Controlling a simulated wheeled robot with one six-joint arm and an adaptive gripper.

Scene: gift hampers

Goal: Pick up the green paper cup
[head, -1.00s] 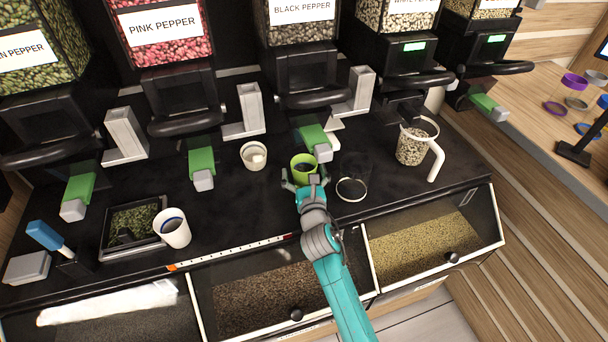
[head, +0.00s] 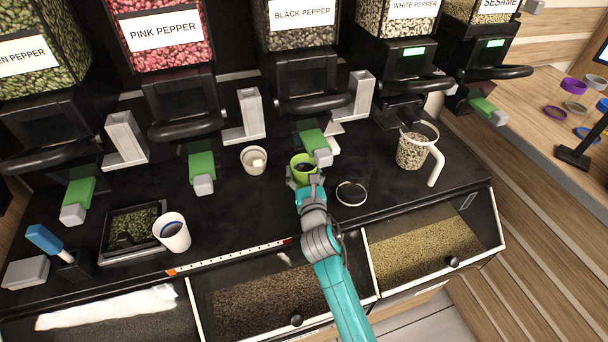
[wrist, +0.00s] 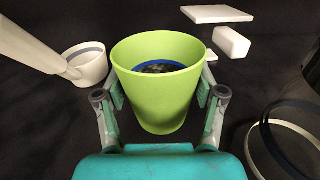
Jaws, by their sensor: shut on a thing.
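The green paper cup (head: 303,168) stands upright on the black counter, below the black pepper dispenser. In the wrist view the green cup (wrist: 156,100) fills the middle, with a blue ring and dark contents inside it. My gripper (head: 304,180) reaches it from the front. In the wrist view the fingers of my gripper (wrist: 160,95) press on the cup's left and right sides, shut on it. I cannot tell whether the cup's base touches the counter.
A white cup with a scoop (head: 254,160) stands just left. A pitcher of pale grains (head: 412,150) stands further right. Another white cup (head: 172,232) is at the left. A green-handled dispenser lever (head: 314,142) is just behind.

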